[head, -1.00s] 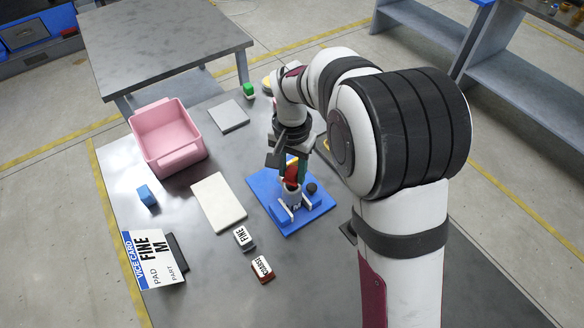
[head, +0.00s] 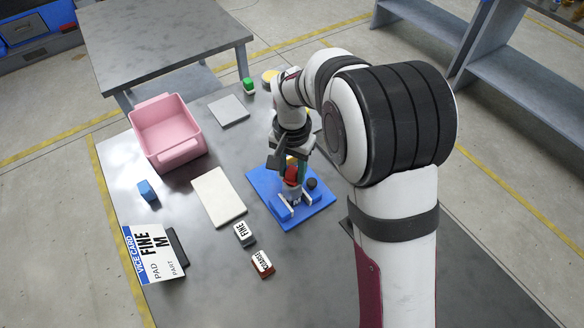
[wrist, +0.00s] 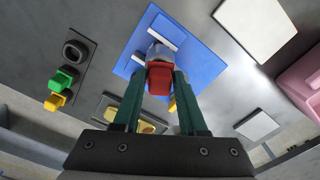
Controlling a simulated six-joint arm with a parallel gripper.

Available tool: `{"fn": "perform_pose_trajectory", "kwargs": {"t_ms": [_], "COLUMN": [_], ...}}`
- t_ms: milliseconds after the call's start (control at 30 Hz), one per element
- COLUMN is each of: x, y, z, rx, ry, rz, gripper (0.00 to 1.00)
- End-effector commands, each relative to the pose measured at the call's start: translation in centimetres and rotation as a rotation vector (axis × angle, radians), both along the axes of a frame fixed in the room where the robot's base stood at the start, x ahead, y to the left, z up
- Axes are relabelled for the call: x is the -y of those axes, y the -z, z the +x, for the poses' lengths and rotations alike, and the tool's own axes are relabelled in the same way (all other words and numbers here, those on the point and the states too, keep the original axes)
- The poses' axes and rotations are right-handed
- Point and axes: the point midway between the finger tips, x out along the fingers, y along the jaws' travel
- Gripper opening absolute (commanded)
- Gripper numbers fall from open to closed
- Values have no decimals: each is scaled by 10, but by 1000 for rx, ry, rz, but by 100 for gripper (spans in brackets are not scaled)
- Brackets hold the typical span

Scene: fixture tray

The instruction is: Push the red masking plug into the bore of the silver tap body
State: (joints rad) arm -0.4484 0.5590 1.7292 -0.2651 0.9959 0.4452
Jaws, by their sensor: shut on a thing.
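The red masking plug (wrist: 159,77) is between the green fingertips of my gripper (wrist: 160,80), which is shut on it. The silver tap body (wrist: 158,51) is directly beyond the plug in the wrist view, partly hidden by it. In the head view the red plug (head: 291,171) is at the top of the tap body (head: 291,189), seemingly touching it. How far it is inside the bore is hidden. The tap body stands between white blocks on the blue fixture tray (head: 318,211); my gripper (head: 292,168) is over it.
Left are a white pad (head: 217,197), a FINE block (head: 244,234), a COARSE block (head: 262,263), a blue cube (head: 147,191) and a pink bin (head: 168,135). The bench front is clear.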

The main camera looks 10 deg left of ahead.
Motion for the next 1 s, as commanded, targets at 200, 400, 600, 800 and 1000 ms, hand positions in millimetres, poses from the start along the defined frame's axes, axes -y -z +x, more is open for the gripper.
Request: {"fn": "perform_pose_trajectory", "kwargs": {"t_ms": [200,400,600,800,1000], "x": [0,0,0,0,0], "y": [6,6,6,6,6], "z": [0,0,0,0,0], "rx": [0,0,0,0,0], "ry": [0,0,0,0,0], "rz": [0,0,0,0,0], "gripper": [10,54,76,87,100]}}
